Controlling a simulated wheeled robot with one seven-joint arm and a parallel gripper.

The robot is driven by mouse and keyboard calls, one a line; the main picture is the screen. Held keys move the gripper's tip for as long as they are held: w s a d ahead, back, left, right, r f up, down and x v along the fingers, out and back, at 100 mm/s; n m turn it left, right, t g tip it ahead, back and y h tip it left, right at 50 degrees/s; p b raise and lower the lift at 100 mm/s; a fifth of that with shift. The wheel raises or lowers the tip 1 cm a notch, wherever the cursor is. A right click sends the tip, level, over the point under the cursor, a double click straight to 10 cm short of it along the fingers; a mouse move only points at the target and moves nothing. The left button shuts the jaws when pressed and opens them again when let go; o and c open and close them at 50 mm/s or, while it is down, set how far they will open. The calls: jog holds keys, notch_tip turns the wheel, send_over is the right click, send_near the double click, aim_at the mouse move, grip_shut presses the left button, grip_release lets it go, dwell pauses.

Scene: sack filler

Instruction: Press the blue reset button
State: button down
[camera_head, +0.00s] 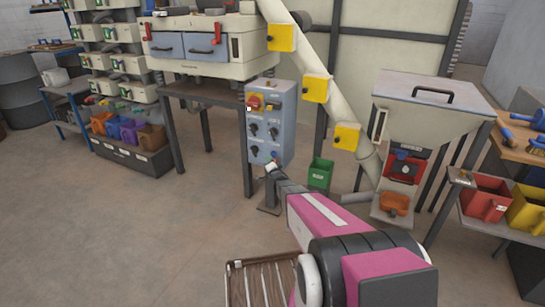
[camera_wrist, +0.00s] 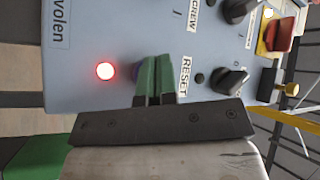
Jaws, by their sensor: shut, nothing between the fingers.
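The grey-blue control panel (camera_head: 283,110) stands upright on a post near the middle of the head view. It also fills much of the wrist view (camera_wrist: 85,30), turned on its side. My gripper (camera_head: 271,166) is at the panel's lower part. In the wrist view, the green fingers of my gripper (camera_wrist: 156,60) are closed together with nothing between them. They lie in front of the panel right beside the RESET label (camera_wrist: 185,77). The blue reset button is mostly or wholly hidden behind the fingertips. I cannot tell whether they touch it.
A lit red lamp (camera_wrist: 105,71) is left of the fingers, and a black knob (camera_wrist: 230,81) is right of the label. A red switch on yellow (camera_wrist: 280,33) is farther right. A green bin (camera_head: 320,174) stands right of the panel. The floor (camera_head: 120,235) at left is clear.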

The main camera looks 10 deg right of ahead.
jog(key=shift+w+d, duration=0.1)
jog(key=shift+w, duration=0.05)
jog(key=shift+w+d, duration=0.2)
jog(key=shift+w+d, duration=0.15)
jog(key=shift+w, duration=0.1)
dwell(0.7)
jog(key=shift+s, duration=0.1)
jog(key=shift+s+a, duration=0.45)
jog(key=shift+s, duration=0.1)
dwell(0.3)
jog(key=shift+s+a, duration=0.9)
jog(key=shift+s, duration=0.3)
jog(key=shift+s+a, duration=0.85)
jog(key=shift+s, duration=0.35)
